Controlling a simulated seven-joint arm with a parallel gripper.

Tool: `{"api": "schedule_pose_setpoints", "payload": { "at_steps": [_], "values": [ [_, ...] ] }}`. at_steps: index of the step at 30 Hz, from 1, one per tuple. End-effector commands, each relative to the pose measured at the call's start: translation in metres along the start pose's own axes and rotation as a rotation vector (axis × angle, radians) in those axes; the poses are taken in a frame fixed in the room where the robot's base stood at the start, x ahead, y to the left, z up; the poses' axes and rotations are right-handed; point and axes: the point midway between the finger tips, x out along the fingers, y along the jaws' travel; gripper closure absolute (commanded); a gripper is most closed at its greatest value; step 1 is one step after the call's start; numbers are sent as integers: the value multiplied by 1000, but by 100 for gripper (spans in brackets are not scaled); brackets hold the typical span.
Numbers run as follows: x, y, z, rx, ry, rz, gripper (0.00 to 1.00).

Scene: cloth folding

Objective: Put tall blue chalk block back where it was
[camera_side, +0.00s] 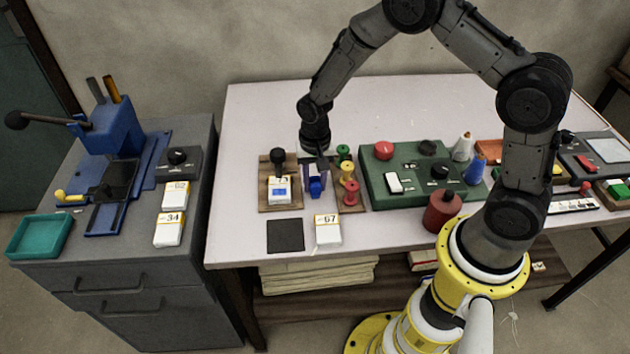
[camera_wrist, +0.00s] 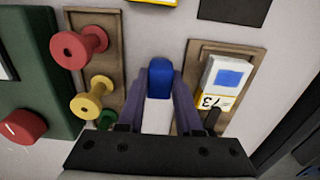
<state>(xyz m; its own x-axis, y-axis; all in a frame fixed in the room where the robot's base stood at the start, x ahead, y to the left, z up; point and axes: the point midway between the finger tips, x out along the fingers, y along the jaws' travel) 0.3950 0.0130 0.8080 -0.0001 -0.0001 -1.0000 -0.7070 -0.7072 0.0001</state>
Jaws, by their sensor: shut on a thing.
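My gripper (camera_wrist: 160,88) is shut on the blue chalk block (camera_wrist: 160,70), which sits upright between the two fingers in the wrist view. Its top end is blue and a white part shows below it. In the side view the block (camera_side: 316,186) is in the gripper between the wooden stamp board and the spool rack. Whether its bottom touches the table cannot be told.
On the left is a wooden board (camera_side: 264,204) with a black-knobbed stamp and a card. On the right is a spool rack (camera_wrist: 111,22) with red, yellow and green spools. A dark square mat (camera_side: 285,235) and a card marked 67 (camera_side: 328,230) lie in front.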

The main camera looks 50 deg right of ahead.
Motion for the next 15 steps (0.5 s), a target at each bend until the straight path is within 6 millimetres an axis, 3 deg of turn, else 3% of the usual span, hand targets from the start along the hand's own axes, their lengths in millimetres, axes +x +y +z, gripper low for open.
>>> {"api": "schedule_pose_setpoints", "payload": {
  "at_steps": [8,9,13,15],
  "values": [
    [4,0,0,0,0,0,100],
    [3,0,0,0,0,0,59],
    [3,0,0,0,0,0,36],
    [3,0,0,0,0,0,36]
  ]
}}
